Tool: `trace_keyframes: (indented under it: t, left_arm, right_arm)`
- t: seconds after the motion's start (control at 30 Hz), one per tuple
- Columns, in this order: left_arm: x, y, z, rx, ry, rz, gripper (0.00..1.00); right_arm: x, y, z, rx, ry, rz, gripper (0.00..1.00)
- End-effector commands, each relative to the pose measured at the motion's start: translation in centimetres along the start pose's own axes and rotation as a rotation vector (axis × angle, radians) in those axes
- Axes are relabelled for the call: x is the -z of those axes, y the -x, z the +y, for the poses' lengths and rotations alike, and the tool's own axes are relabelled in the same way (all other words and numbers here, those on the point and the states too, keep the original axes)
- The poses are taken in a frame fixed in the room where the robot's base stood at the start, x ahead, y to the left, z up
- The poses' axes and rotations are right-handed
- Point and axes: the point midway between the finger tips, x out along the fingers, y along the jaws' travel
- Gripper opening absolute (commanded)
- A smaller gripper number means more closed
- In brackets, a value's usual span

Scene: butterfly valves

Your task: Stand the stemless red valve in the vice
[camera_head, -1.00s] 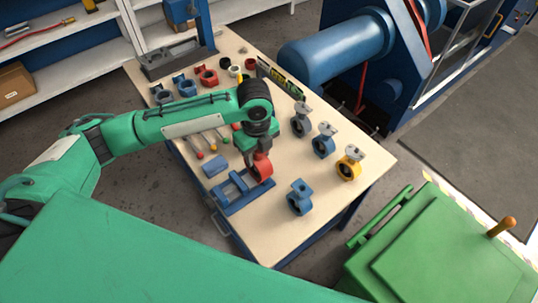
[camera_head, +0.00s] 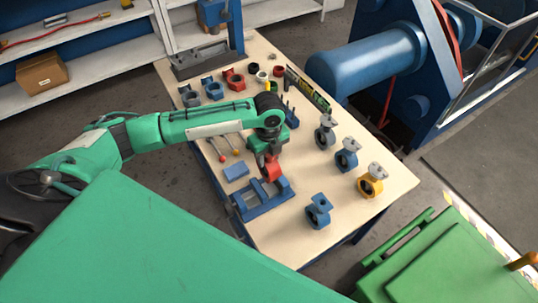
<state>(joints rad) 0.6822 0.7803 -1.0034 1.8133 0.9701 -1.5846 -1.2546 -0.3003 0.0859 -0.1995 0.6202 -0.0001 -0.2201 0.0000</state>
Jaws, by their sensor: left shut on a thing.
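The red valve body (camera_head: 272,169) hangs below my left gripper (camera_head: 266,155), which is shut on its upper part. No stem shows on it; the gripper hides its top. The blue vice (camera_head: 264,201) stands at the table's near left edge. The red valve is just behind the vice in the picture, by its far end. I cannot tell how high it is or whether it touches the vice. My right gripper is out of view.
A blue valve (camera_head: 318,211), a yellow valve (camera_head: 371,180) and others stand to the right. Another red valve body (camera_head: 233,79) sits among parts at the back. A blue machine (camera_head: 365,62) stands behind right.

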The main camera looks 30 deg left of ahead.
Motion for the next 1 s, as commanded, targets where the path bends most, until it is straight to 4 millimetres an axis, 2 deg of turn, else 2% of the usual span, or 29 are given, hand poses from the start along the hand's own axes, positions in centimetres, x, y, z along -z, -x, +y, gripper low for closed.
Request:
trace_keyframes:
  t: [0.03,0.47,1.0]
  left_arm:
    - [0.0,-0.6,-0.1,0.003,0.0,-0.001,0.0]
    - [0.0,-3.6,-0.1,0.003,0.0,-0.001,0.0]
    - [0.0,-7.2,-0.1,0.001,0.001,0.0,0.0]
  right_arm:
    - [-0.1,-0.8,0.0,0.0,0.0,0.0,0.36]
    - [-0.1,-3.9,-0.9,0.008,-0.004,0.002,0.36]
    - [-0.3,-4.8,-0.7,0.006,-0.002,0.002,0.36]
